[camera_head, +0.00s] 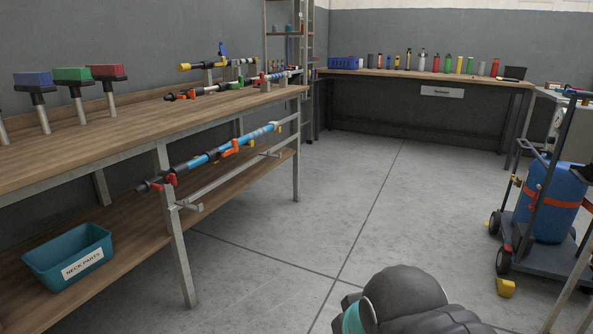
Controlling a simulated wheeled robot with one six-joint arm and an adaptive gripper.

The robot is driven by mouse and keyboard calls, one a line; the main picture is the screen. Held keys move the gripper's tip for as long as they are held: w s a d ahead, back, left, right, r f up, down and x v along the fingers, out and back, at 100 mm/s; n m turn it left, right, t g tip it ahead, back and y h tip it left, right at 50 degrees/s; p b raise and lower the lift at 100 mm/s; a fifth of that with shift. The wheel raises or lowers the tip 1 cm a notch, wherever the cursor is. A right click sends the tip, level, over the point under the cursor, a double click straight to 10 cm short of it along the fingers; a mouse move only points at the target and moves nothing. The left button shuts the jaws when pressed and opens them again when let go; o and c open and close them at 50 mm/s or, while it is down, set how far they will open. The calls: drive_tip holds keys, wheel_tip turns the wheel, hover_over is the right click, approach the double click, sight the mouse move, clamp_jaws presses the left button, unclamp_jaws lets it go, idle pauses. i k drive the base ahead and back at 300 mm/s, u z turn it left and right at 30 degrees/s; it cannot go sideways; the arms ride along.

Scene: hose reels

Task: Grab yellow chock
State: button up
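A yellow chock (505,287) lies on the grey floor at the lower right. It sits next to the front wheel of a cart (540,250), on the near side; I cannot tell whether it touches the wheel. A smaller yellow piece shows by the cart's rear left wheel, partly hidden; I cannot tell for sure whether it is a second chock. A dark grey part of my arm with a teal band shows at the bottom centre, left of the chock. My gripper's fingers are not in view.
The cart carries a blue cylinder (551,200) with orange straps. A wooden workbench (110,140) fills the left, with a teal bin (40,262) on its lower shelf. A rear bench (415,75) holds several bottles. The floor (340,220) between is clear.

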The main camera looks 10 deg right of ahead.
sight(505, 288)
drive_tip(key=i, duration=1.3)
drive_tip(key=z, duration=1.65)
drive_tip(key=i, duration=2.2)
drive_tip(key=z, duration=0.9)
